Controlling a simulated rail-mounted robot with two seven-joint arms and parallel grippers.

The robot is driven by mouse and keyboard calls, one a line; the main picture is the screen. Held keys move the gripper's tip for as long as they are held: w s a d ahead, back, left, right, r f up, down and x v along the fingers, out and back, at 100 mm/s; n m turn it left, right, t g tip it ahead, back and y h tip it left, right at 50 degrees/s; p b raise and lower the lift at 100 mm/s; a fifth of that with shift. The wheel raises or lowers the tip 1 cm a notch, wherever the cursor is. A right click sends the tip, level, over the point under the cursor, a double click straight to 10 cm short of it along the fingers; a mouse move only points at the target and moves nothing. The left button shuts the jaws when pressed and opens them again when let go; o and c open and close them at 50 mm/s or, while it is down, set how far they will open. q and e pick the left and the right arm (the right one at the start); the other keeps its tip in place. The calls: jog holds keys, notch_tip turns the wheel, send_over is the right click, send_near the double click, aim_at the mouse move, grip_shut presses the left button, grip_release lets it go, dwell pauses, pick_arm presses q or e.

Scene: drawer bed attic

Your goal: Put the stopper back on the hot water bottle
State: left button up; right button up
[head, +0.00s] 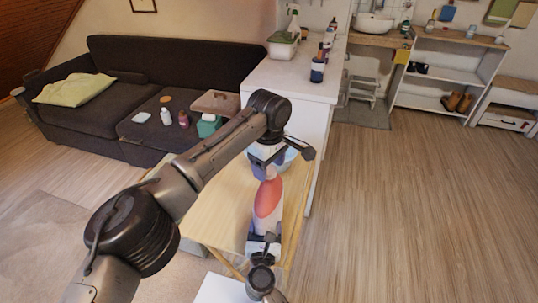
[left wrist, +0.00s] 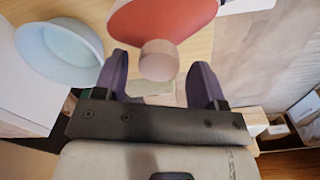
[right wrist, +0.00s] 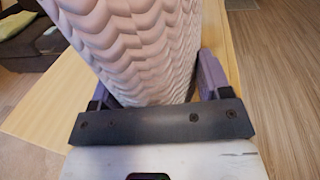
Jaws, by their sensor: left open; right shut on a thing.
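The hot water bottle (head: 267,199) shows red and upright over the wooden table in the head view. My right gripper (head: 264,240) is shut on its lower part. In the right wrist view its pale pink, wavy-ribbed body (right wrist: 140,50) fills the space between the fingers. My left gripper (head: 266,163) is open just above the bottle's top end. In the left wrist view a pinkish round end piece (left wrist: 158,58) on the red body (left wrist: 165,18) lies between and beyond the open fingers (left wrist: 162,75), with gaps on both sides. I cannot tell whether this is the neck or the stopper.
A light blue bowl (left wrist: 58,50) stands on the table (head: 215,222), partly behind my left gripper in the head view. A white counter (head: 290,78) with bottles stands behind. A dark sofa (head: 165,62) is at the left. The floor at the right is clear.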

pick_arm(q)
jog(key=shift+f, duration=0.55)
pick_arm(e)
jog(key=shift+f, duration=0.1)
pick_arm(q)
jog(key=c, duration=1)
pick_arm(e)
jog(key=shift+d, duration=0.1)
pick_arm(q)
jog(key=shift+o, duration=0.2)
